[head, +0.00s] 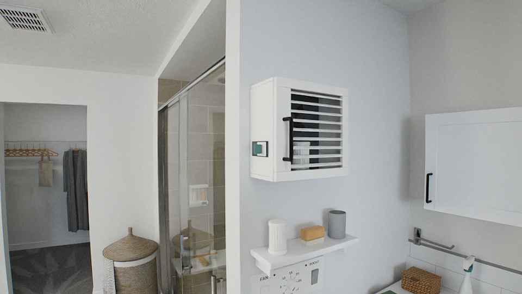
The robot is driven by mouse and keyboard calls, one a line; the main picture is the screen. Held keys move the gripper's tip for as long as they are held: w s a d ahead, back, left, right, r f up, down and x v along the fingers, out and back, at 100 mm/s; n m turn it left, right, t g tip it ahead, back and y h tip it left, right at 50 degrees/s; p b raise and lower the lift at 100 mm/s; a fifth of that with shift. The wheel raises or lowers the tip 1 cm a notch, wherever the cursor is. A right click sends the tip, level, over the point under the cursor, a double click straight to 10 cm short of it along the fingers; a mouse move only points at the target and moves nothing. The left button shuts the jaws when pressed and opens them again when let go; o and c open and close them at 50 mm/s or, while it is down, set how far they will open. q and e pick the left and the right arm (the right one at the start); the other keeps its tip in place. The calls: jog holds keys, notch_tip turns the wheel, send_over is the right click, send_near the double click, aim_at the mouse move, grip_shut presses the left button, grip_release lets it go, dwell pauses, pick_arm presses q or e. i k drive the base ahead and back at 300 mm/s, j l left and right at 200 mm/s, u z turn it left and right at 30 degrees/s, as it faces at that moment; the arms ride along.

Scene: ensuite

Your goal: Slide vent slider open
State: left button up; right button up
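A white wall cabinet (264,105) with a slatted front and a dark vertical handle (289,139) hangs on the wall in the middle of the head view. On its left side is a small dark-framed fitting with a teal part (259,148), which looks like the vent slider. It is too small to tell how far open it is. Neither of my grippers is in view.
Below the cabinet, a white shelf (304,252) holds a white canister (277,237), a tan block (313,233) and a grey cup (337,224). A glass shower door (200,180) stands at left. Another white cabinet (475,160) hangs at right.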

aim_at(259, 148)
jog(key=i+j+z, duration=0.25)
jog(key=j, duration=0.3)
jog(key=i+j+z, duration=0.25)
jog(key=j, duration=0.4)
jog(key=i, duration=0.1)
